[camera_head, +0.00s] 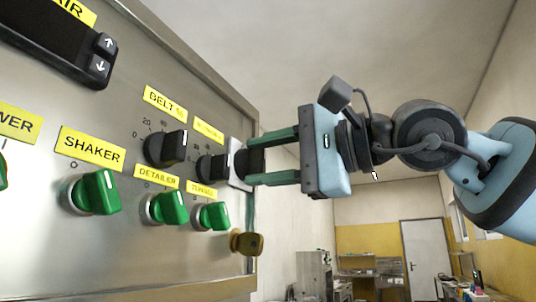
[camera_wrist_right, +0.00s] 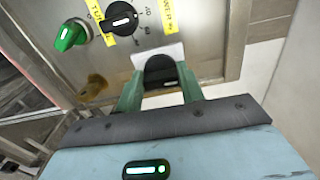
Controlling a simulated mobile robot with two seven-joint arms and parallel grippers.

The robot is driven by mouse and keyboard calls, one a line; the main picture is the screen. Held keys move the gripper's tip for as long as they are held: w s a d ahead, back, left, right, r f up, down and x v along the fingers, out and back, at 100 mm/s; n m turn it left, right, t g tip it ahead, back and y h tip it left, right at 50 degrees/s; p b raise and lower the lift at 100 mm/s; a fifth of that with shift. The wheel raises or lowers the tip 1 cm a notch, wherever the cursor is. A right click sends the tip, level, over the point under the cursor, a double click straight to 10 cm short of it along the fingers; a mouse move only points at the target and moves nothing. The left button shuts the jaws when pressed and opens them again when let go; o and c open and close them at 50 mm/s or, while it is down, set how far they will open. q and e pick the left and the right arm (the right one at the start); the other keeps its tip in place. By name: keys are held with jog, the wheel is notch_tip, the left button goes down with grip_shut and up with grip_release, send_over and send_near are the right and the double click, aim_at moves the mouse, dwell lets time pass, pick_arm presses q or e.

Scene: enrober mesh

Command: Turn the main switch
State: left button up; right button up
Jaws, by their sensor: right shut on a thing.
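The main switch appears to be the black rotary knob on a pale square plate (camera_head: 240,165) at the right edge of the steel panel; no label naming it is readable. My right gripper (camera_head: 252,162) reaches in from the right, with one green finger above the knob and one below. It is shut on this knob. In the right wrist view the black knob (camera_wrist_right: 160,71) sits between the two green fingers (camera_wrist_right: 161,92), with the pale plate behind it. The fingers hide its sides. My left gripper is not in view.
Close by on the panel are black knobs (camera_head: 167,148), green switches labelled SHAKER (camera_head: 95,192) and DETAILER (camera_head: 167,208), and another green switch (camera_head: 212,215). A brass-coloured knob (camera_head: 247,243) sits below the gripper. Right of the panel edge is open room.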

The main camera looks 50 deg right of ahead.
dwell(0.6)
jog(key=o, duration=1)
jog(key=v, duration=0.7)
jog(key=shift+s, duration=0.35)
jog(key=shift+d, duration=0.1)
